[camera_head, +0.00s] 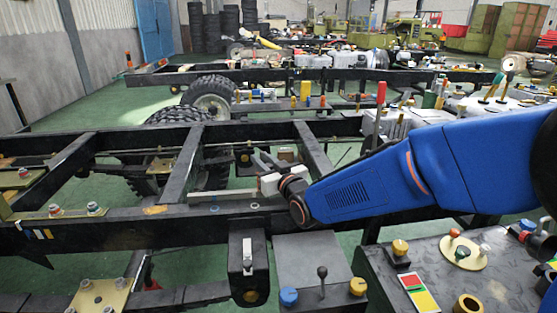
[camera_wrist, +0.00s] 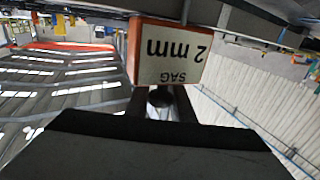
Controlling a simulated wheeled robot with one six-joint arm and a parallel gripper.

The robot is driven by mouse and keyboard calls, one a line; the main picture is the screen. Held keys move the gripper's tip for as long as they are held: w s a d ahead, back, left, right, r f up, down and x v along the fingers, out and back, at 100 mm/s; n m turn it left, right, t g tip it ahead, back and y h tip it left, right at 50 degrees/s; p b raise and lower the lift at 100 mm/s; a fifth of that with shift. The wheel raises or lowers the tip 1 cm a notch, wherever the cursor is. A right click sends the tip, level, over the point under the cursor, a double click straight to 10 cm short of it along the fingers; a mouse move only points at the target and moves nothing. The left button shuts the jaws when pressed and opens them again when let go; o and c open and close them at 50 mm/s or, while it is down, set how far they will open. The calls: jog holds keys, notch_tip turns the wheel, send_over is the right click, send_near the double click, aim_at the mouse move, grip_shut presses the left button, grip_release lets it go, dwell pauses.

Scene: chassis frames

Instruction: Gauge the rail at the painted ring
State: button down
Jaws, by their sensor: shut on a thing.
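My gripper (camera_head: 270,166) is above the near dark chassis rail (camera_head: 330,212), close to its top. It also shows in the wrist view (camera_wrist: 160,100), shut on a white block gauge (camera_wrist: 170,58) with an orange edge. The gauge's label reads "SAG 2 mm", upside down there. A pale grey bar (camera_head: 222,196) lies along the rail just left of my gripper. Small pale ring-like marks, one on the left (camera_head: 214,209) and one on the right (camera_head: 254,206), show on the rail; I cannot tell which is the painted ring. Contact between gauge and rail cannot be told.
Crossmembers, one on the left (camera_head: 183,165) and one on the right (camera_head: 313,150), run back from the rail. A control panel (camera_head: 420,265) with knobs and a lever box (camera_head: 313,262) stand in front. A tyre (camera_head: 207,95) and another chassis frame lie behind. Green floor shows between the frames.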

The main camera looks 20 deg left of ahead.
jog(key=a, duration=0.1)
jog(key=s+a, duration=0.2)
jog(key=a, duration=0.1)
jog(key=shift+s, duration=0.25)
jog(key=c, duration=1.6)
grip_release()
jog(key=shift+d, duration=0.1)
jog(key=v, duration=1.7)
jog(key=shift+s, duration=0.1)
